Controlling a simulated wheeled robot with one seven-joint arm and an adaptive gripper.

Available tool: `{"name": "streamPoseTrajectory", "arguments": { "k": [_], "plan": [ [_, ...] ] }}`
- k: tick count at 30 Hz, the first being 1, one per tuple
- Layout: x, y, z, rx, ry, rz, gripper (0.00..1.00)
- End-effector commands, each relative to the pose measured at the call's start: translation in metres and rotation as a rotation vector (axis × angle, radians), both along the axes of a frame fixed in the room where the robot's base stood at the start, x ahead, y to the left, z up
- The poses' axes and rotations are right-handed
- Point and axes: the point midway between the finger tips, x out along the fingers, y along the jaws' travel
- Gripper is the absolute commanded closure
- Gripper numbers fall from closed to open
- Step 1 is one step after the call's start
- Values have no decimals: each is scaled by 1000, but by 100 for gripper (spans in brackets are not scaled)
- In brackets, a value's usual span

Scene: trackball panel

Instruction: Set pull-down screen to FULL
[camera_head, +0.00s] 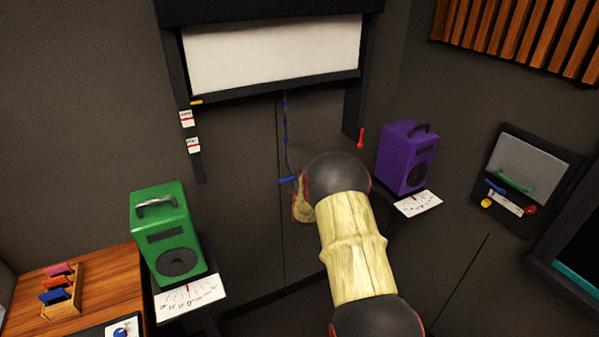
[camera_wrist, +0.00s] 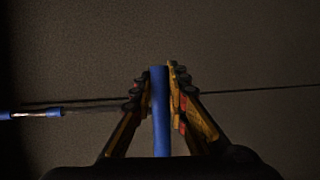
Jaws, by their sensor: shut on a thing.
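The pull-down screen (camera_head: 270,50) is a white sheet in a black frame on the back wall, with its bottom bar a short way down. A yellow pointer (camera_head: 196,102) at the bar's left end sits above two small white labels, an upper one (camera_head: 186,118) and a lower one (camera_head: 193,145); their print is too small to read. A cord (camera_head: 286,125) with blue parts hangs from the bar to a blue handle (camera_head: 287,180). My gripper (camera_wrist: 162,75) is shut on the blue handle (camera_wrist: 160,115), which stands between its fingers. In the head view my arm hides much of the gripper.
A green speaker (camera_head: 165,235) stands at left and a purple speaker (camera_head: 406,160) at right, each with a dial card. A wooden desk (camera_head: 110,285) with a small rack is at lower left. A grey panel (camera_head: 528,165) hangs at right.

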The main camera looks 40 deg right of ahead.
Motion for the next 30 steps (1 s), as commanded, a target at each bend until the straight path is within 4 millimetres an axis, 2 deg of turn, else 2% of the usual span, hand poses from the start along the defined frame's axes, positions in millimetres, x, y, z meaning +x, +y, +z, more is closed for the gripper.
{"name": "streamPoseTrajectory", "arguments": {
  "k": [1,3,12,19,30],
  "plan": [
    [-1,1,-26,2,5,1,100],
    [-1,1,-46,2,6,1,100],
    [-1,1,-108,1,5,0,100],
    [-1,0,-131,2,4,0,100],
    [-1,0,-135,1,3,0,100]
  ]
}}
